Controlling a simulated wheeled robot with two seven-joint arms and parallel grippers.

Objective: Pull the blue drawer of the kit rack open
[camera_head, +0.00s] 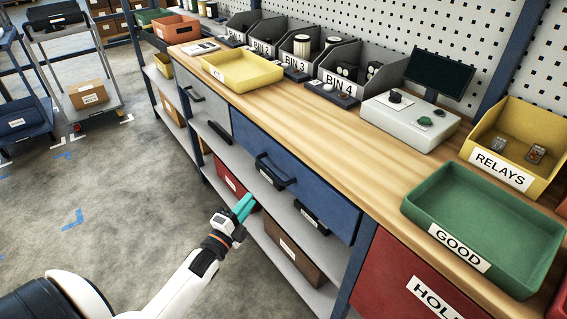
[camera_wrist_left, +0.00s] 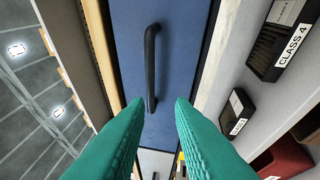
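The blue drawer (camera_head: 318,196) sits under the wooden worktop, its front looking flush with the bench frame. Its black bar handle (camera_head: 273,172) is on the front. In the left wrist view the blue drawer front (camera_wrist_left: 190,50) fills the middle, and the black handle (camera_wrist_left: 150,65) stands between the fingers in the picture, beyond their tips. My left gripper (camera_head: 246,206) has teal fingers and is in front of and below the handle, apart from it. In the left wrist view the gripper (camera_wrist_left: 158,106) is open and empty. My right gripper is not in view.
A grey drawer (camera_head: 205,102) is left of the blue one, and a red HOLD panel (camera_head: 400,280) is right. Lower shelves hold small black bins (camera_head: 312,217) and a brown box (camera_head: 292,253). A green GOOD tray (camera_head: 475,205) sits on the worktop.

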